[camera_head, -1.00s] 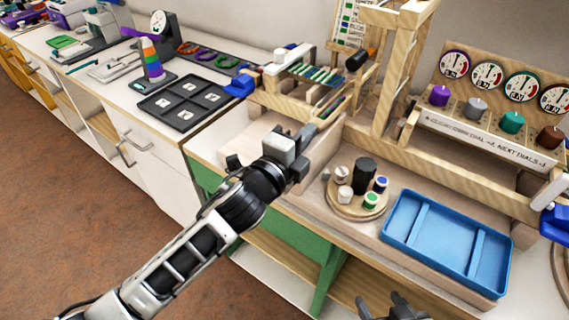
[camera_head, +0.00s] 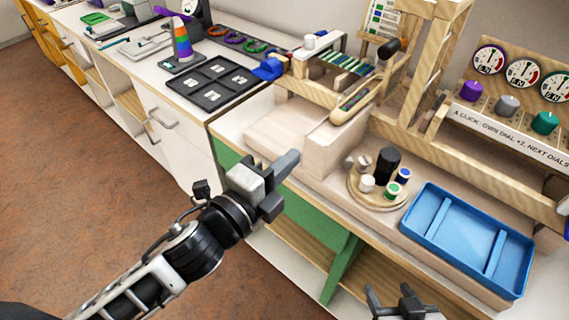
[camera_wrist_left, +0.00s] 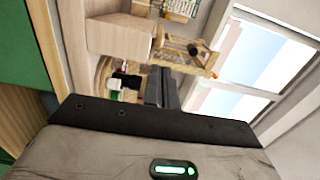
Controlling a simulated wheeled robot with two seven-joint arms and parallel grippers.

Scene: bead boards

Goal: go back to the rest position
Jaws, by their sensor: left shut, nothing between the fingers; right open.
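My left gripper (camera_head: 288,163) is shut and empty in the head view, in front of the bench's front edge, left of the pale wooden block (camera_head: 330,143). Its shut fingers also show in the left wrist view (camera_wrist_left: 162,88). My right gripper (camera_head: 398,298) is open at the bottom edge of the head view, below the blue tray (camera_head: 418,232). Only its finger ends show there, and nothing is seen between them.
A round wooden board (camera_head: 378,202) with several spools and a black cylinder stands left of the blue tray. A wooden frame (camera_head: 425,70) and a dial panel (camera_head: 480,90) stand behind. A dark compartment tray (camera_head: 208,84) lies on the white counter. Floor at left is clear.

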